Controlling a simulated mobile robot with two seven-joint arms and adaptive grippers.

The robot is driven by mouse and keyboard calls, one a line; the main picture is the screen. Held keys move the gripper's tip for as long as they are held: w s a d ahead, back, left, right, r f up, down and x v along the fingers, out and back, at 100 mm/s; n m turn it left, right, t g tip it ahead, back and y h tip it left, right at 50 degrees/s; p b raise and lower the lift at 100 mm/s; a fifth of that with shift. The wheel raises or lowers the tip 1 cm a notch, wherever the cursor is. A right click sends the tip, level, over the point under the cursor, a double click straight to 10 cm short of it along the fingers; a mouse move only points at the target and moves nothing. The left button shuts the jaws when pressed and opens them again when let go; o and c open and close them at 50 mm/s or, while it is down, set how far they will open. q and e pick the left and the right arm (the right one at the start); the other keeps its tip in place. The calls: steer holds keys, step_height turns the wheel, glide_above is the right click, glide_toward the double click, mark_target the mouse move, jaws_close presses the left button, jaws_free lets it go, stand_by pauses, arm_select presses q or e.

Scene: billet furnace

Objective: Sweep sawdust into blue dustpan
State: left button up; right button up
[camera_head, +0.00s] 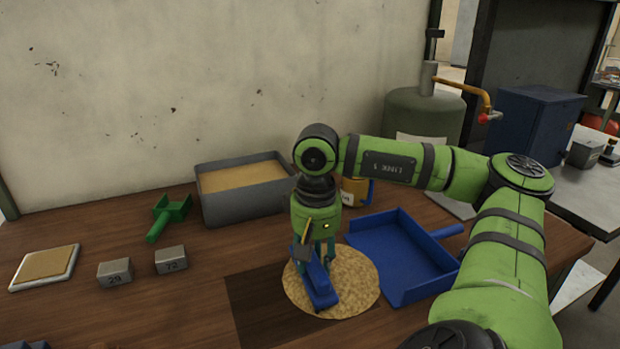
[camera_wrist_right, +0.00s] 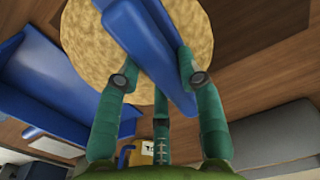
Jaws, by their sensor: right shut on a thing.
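A round, flat patch of tan sawdust (camera_head: 356,284) lies on the wooden table in front of me; it also shows in the wrist view (camera_wrist_right: 85,45). The blue dustpan (camera_head: 402,262) lies just right of the sawdust, its handle pointing right; in the wrist view it is at the left (camera_wrist_right: 35,85). My right gripper (camera_head: 318,258) points down over the left part of the sawdust, shut on a blue hand tool (camera_head: 320,290), likely the brush. In the wrist view the tool (camera_wrist_right: 150,45) sits between the fingers. Its underside is hidden, so contact is unclear. My left gripper is out of view.
A grey bin (camera_head: 230,208) of tan material, a yellow mug (camera_head: 350,192) and a green scoop (camera_head: 167,216) stand behind. Blocks marked 29 (camera_head: 115,273) and 72 (camera_head: 170,260) and a pale tray (camera_head: 45,268) are left. A darker table patch adjoins the sawdust.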

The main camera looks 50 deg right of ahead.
steer(key=shift+s+d+f+b, duration=0.15)
steer(key=shift+s+d+b, duration=0.2)
steer(key=shift+d+b, duration=0.2)
steer(key=shift+s+d, duration=0.3)
steer(key=shift+d, duration=0.15)
steer(key=shift+s+d+b, duration=0.3)
steer(key=shift+d+b, duration=0.15)
steer(key=shift+b, duration=0.4)
steer(key=shift+s+d+b, duration=0.65)
steer(key=shift+d+b, duration=0.1)
steer(key=shift+d, duration=0.1)
steer(key=shift+s+d+b, duration=0.5)
steer(key=shift+d+b, duration=0.05)
steer(key=shift+d, duration=0.2)
steer(key=shift+s+d, duration=0.2)
steer(key=shift+d, duration=0.15)
steer(key=shift+a, duration=0.1)
